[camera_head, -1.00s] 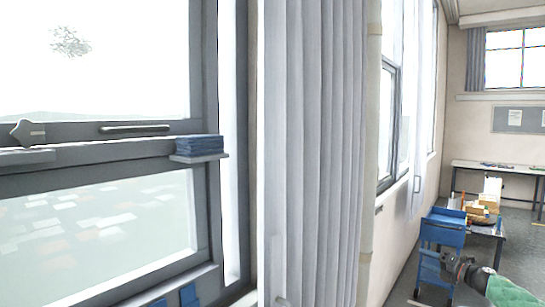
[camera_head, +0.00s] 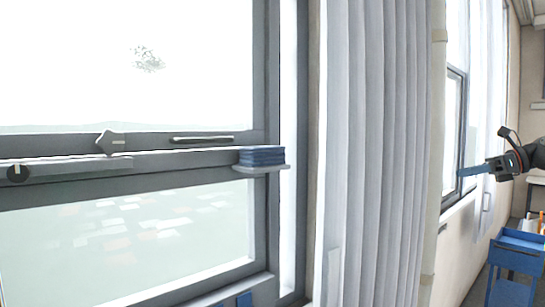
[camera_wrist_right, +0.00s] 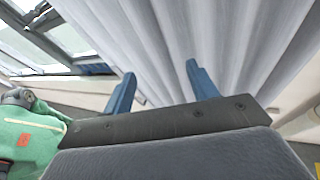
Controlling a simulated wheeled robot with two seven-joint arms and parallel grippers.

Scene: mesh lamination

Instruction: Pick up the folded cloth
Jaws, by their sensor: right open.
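The folded cloth (camera_head: 262,155) is a dark blue layered stack. It lies flat on a small grey ledge (camera_head: 262,170) at the right end of the window's middle rail in the head view. My right gripper (camera_head: 463,173) is at the right of the head view, raised in front of the far window and well apart from the cloth. In the right wrist view its two blue fingers (camera_wrist_right: 158,80) are spread with nothing between them. A blue patch (camera_wrist_right: 96,69) shows near the window there; I cannot tell what it is. My left gripper is not in view.
A long grey curtain (camera_head: 370,150) hangs between the cloth and my right gripper. A window handle (camera_head: 202,139) and a latch (camera_head: 109,142) are left of the cloth. A blue cart (camera_head: 516,255) stands at lower right. The space before the ledge looks clear.

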